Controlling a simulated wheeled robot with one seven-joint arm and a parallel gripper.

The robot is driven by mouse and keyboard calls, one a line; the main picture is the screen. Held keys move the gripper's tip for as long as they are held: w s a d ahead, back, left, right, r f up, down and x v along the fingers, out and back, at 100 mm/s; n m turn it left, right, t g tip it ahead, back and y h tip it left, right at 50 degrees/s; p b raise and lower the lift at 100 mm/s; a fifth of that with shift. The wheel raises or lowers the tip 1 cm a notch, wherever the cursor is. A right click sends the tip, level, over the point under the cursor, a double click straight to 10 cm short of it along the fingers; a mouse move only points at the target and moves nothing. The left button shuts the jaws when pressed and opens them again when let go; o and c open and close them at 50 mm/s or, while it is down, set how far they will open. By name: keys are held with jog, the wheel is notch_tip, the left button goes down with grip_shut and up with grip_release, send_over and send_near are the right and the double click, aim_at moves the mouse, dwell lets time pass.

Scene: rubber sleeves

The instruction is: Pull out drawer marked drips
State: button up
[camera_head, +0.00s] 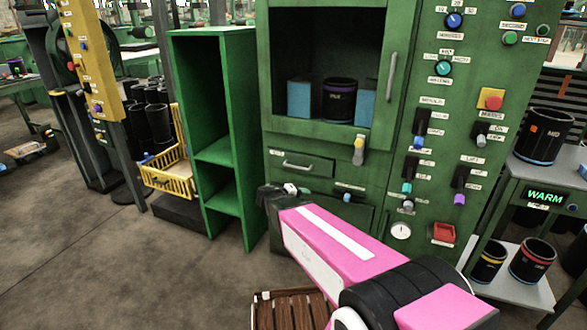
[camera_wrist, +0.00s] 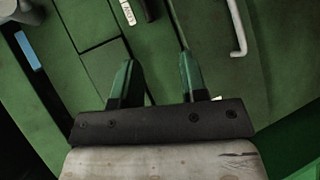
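A green drawer (camera_head: 302,165) with a pale bar handle (camera_head: 299,165) is in the front of the green machine, below the open compartment. It looks shut. A small label is above its left end, too small to read, so I cannot confirm which drawer is marked drips. My gripper (camera_wrist: 157,65) is open and empty, with two green fingers pointing at the green panels. A pale handle (camera_wrist: 238,30) shows to the right of the fingers in the wrist view, apart from them. In the head view my gripper is just below the drawer, its fingertips mostly hidden.
Another green panel (camera_head: 333,211) is lower down, partly behind my pink arm. Knobs, levers and a yellow lever (camera_head: 358,152) are to the right. A green open shelf (camera_head: 213,130) and yellow basket (camera_head: 168,172) stand left. A wooden slatted thing (camera_head: 290,312) is at the bottom.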

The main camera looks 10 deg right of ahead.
aim_at(293, 166)
jog(key=w+a+r+n+t+h, duration=0.1)
jog(key=w+a+r+t+h, duration=0.15)
jog(key=a+t, duration=0.2)
jog(key=w+a+r+n+t+h, duration=0.1)
jog(key=w+a+r+n+t, duration=0.1)
jog(key=w+a+t, duration=0.3)
jog(key=w+d, duration=0.2)
jog(key=w+d+r+g, duration=0.1)
jog(key=d, duration=0.2)
jog(key=w+d+r+g, duration=0.1)
jog(key=w+d, duration=0.1)
jog(key=shift+w+d+r+g+y, duration=0.15)
jog(key=shift+w+g+y, duration=0.1)
jog(key=shift+w, duration=0.1)
jog(key=shift+c, duration=0.3)
grip_shut()
